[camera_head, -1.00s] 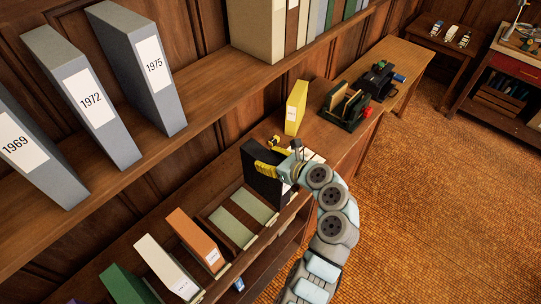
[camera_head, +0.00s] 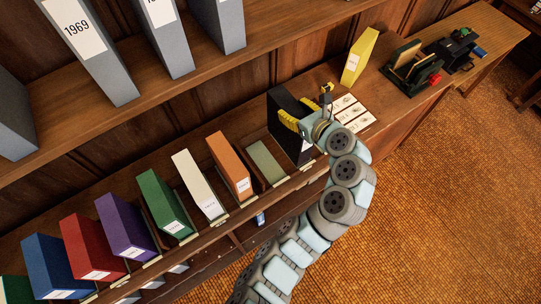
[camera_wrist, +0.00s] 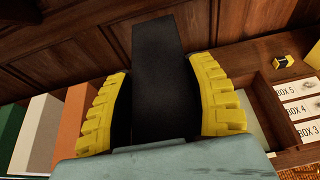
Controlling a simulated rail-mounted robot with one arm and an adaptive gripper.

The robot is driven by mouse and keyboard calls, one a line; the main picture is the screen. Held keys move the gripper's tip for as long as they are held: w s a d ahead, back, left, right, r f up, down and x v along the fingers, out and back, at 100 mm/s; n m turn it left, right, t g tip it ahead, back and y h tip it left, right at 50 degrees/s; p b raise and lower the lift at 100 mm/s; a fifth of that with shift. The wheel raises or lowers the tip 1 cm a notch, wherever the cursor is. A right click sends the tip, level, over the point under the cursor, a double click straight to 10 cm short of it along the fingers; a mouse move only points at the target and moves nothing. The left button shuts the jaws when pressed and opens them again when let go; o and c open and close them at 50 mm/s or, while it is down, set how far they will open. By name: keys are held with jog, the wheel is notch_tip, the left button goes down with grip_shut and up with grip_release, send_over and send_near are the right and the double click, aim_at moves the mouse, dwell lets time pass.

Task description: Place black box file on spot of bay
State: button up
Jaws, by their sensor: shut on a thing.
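The black box file (camera_head: 283,104) is upright between the yellow fingers of my gripper (camera_head: 305,114), and it also shows in the wrist view (camera_wrist: 158,62). My gripper is shut on its two sides. The file is over the right part of the bays on the lower shelf. A bay with a pale green base (camera_head: 266,161) lies bare between the orange file and the black one. In the wrist view, pale green base (camera_wrist: 252,121) also shows right of the right finger. I cannot tell whether the file's bottom touches the base.
An orange file (camera_head: 230,163) and a white file (camera_head: 196,182) stand to the left, with several coloured files beyond. Label cards (camera_head: 350,113) lie just right of my gripper, with a yellow file (camera_head: 360,56) behind. Grey files stand on the upper shelf (camera_head: 150,102).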

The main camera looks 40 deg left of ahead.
jog(key=s+a+f+b, duration=0.2)
jog(key=s+a, duration=0.3)
jog(key=s, duration=0.1)
notch_tip(320, 180, down, 10)
jog(key=shift+a+r+p, duration=0.15)
jog(key=shift+r+p, duration=0.1)
jog(key=shift+p, duration=0.15)
jog(key=shift+f, duration=0.1)
jog(key=o, duration=1.2)
jog(key=b+v, duration=0.2)
jog(key=v, duration=1)
jog(key=shift+w, duration=0.2)
